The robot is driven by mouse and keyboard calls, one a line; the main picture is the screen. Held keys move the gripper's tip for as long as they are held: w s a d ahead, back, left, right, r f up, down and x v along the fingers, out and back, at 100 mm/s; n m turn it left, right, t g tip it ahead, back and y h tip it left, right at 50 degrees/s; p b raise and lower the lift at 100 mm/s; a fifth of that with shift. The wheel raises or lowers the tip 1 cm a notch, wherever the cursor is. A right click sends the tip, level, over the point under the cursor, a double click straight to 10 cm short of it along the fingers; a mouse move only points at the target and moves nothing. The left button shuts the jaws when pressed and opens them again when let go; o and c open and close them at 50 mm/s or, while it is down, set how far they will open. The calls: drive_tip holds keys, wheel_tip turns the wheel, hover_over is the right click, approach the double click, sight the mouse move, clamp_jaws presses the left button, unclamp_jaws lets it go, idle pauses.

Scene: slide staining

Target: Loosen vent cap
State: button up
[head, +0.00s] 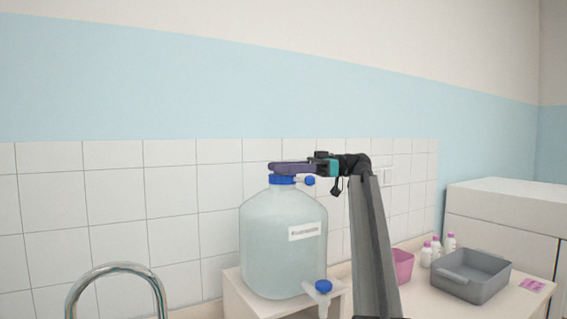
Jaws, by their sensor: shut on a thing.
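A large translucent carboy (275,240) with a white label stands upright on a raised wooden stand. A blue cap (283,181) sits at its neck. My gripper (283,168) lies level across the top of the neck, its purple fingers shut on the cap there; the fingers hide the cap's upper part. A small round blue piece (310,181) shows just right of the neck, under my gripper; I cannot tell how it is joined. A spigot with a blue knob (323,286) is low on the carboy's front right.
A chrome tap (115,275) arches at the front left. Right of my arm are a pink container (403,266), several white bottles with pink caps (437,249), a grey tray (473,278) and a pink note (532,285). A tiled wall stands close behind.

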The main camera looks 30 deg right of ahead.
drive_tip(key=shift+d, duration=0.1)
idle(0.4)
drive_tip(key=o, duration=1.5)
drive_tip(key=shift+r, duration=0.1)
drive_tip(key=shift+r+p, duration=1.8)
drive_tip(key=s+a+r+b, duration=0.1)
drive_tip(key=s+a+b, duration=0.2)
drive_tip(key=s, duration=1.2)
drive_tip(key=shift+a, duration=1.2)
drive_tip(key=shift+s+r, duration=0.1)
drive_tip(key=shift+c, duration=0.2)
